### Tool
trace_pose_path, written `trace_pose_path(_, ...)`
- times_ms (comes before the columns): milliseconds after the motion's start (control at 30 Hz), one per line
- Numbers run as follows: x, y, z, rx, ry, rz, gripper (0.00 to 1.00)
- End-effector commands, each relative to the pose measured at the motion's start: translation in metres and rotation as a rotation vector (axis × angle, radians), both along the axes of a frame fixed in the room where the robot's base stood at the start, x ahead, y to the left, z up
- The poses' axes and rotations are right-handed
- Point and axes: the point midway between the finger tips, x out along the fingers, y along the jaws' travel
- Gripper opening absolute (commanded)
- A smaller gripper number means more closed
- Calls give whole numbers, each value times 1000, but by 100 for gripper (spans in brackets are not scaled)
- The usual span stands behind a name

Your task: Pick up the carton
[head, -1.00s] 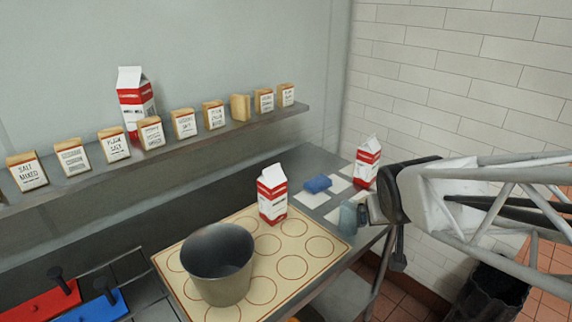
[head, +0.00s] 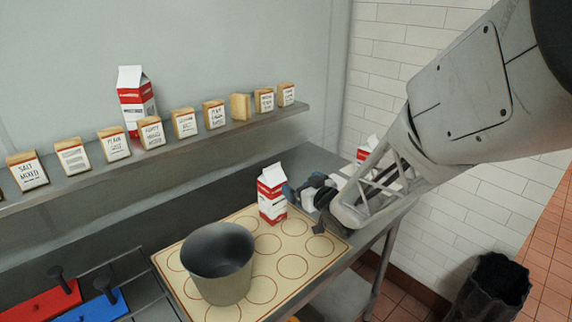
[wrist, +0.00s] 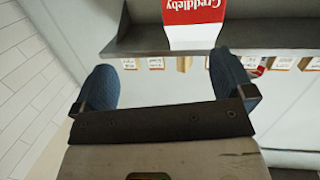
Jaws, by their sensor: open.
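A red-and-white milk carton (head: 272,196) stands upright on the circle-patterned mat (head: 283,268). My gripper (head: 296,192) is just to its right at about mid-height. In the wrist view the jaws (wrist: 163,82) are spread wide and empty, with blue pads. A carton's red and white face (wrist: 196,22) shows beyond them, upside down, between the finger lines. I cannot tell the exact gap. A second carton (head: 363,155) is mostly hidden behind my arm at the right. A third carton (head: 135,98) stands on the wall shelf.
A grey metal pot (head: 218,264) stands on the mat in front of the carton. The wall shelf (head: 200,139) holds a row of several labelled blocks. Red (head: 40,306) and blue (head: 98,310) handled boards lie at lower left. A dark bin (head: 493,288) stands on the floor.

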Motion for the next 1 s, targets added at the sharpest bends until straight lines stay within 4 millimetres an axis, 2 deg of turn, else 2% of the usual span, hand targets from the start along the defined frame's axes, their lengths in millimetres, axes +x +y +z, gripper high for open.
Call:
trace_pose_path(100, 2, 19, -14, 57, -36, 80, 100)
trace_pose_path(300, 1, 34, -23, 112, -70, 156, 100)
trace_pose_path(733, 1, 37, -23, 121, -77, 167, 100)
trace_pose_path(1000, 13, 50, -23, 121, -77, 166, 100)
